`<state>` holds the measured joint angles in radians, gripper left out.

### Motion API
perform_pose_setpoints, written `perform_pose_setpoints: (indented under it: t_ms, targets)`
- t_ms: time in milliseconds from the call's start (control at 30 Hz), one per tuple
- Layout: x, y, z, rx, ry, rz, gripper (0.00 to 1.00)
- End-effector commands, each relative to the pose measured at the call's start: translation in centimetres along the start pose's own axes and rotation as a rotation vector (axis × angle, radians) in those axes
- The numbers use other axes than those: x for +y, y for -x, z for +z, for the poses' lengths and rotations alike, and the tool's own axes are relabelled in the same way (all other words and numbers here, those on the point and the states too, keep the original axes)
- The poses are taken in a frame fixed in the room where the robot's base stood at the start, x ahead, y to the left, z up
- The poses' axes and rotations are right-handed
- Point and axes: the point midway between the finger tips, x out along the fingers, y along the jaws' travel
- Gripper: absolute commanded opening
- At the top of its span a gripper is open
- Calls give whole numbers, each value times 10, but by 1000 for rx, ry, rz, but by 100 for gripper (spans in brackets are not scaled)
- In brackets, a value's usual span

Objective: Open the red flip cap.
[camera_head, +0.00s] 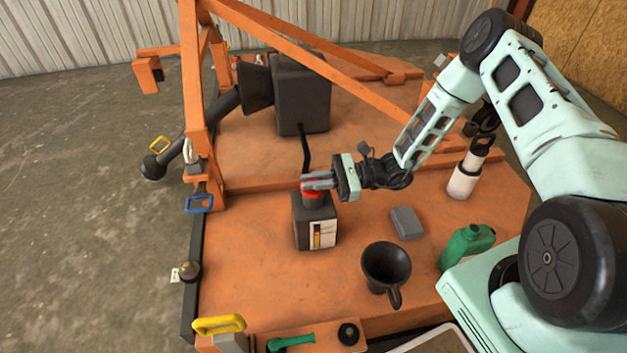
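The red flip cap (312,196) sits on top of a dark grey, squarish bottle or tank (304,230) with a white and orange label on its front. The tank stands upright on the orange deck. My gripper (306,184) comes in from the right, level, with its fingers directly over the red cap. The fingers hide the upper part of the cap. I cannot tell whether they touch it, or whether the fingers are apart or closed. The cap's hinge and lid position are not clear.
A black funnel (386,265), a grey block (407,222) and a green jug (468,243) stand right of the tank. A black hose (304,148) runs down behind it from a large dark box (303,95). Orange frame bars (310,58) slope above. The deck left of the tank is clear.

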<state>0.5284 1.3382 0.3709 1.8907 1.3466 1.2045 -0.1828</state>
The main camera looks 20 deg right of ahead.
Motion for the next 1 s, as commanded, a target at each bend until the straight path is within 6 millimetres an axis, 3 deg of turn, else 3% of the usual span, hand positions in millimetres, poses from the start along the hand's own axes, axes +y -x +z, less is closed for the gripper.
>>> perform_pose_setpoints:
  t_ms: [467,1000]
  targets:
    - [-6,1,6,3,-75,-6,0]
    - [-34,1,19,6,-531,-7,0]
